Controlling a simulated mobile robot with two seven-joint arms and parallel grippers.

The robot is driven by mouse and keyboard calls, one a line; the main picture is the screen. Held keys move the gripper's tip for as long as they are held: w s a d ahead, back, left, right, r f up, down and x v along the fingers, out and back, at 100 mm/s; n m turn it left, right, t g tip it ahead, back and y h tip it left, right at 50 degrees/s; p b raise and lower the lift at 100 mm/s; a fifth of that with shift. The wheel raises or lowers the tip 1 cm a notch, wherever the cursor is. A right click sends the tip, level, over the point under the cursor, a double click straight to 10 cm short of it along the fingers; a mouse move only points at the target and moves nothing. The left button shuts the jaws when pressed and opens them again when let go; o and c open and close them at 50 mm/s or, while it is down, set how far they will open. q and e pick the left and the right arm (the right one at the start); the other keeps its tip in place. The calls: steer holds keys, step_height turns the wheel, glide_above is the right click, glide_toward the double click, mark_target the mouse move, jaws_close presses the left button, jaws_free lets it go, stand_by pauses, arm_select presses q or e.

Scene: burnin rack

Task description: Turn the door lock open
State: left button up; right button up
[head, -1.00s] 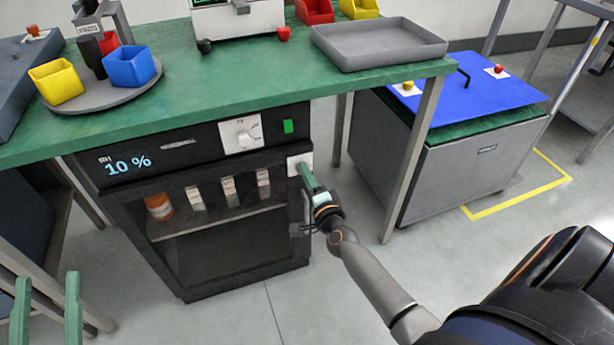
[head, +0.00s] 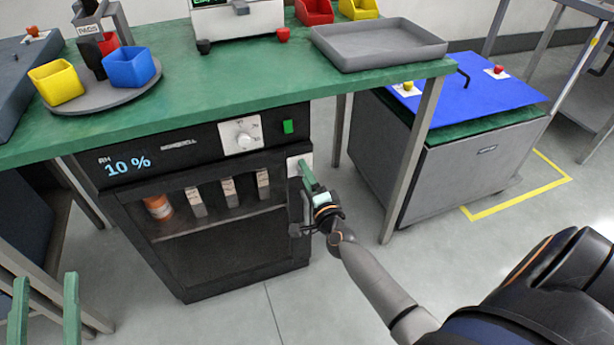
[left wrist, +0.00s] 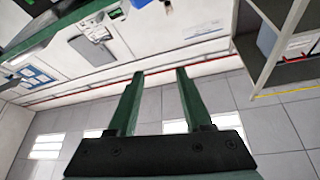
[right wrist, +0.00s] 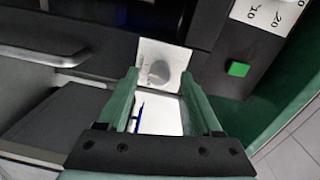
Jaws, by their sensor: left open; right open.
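The door lock is a grey round knob (right wrist: 159,73) on a white plate (right wrist: 147,50), at the right edge of the dark cabinet's door. In the head view the plate (head: 293,163) is partly hidden behind my gripper. My right gripper (head: 304,167) is open, its green fingertips close in front of the lock. In the right wrist view the knob shows between the fingertips (right wrist: 161,75); I cannot tell whether they touch it. My left gripper (head: 46,278) is open and empty at the lower left, away from the cabinet; its fingers (left wrist: 160,72) also show in the left wrist view.
The cabinet (head: 110,172) stands under a green bench (head: 225,90) and has a dial (head: 243,138) and a green button (head: 288,126). A metal door handle (right wrist: 40,58) is beside the lock. A bench leg (head: 408,170) and a grey bin (head: 470,165) stand to the right.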

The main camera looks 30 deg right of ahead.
steer(key=shift+s, duration=0.1)
arm_select(q)
step_height(320, 180, down, 11)
steer(key=w+n+g+y+p, duration=0.1)
steer(key=n+g+y+p, duration=0.1)
steer(key=g+y, duration=0.1)
steer(key=shift+w+a+r+n+g, duration=0.2)
steer(key=shift+w+a+n+g, duration=0.1)
steer(key=shift+a+n+g, duration=0.1)
arm_select(e)
steer(key=v, duration=1.2)
steer(key=shift+s, duration=0.2)
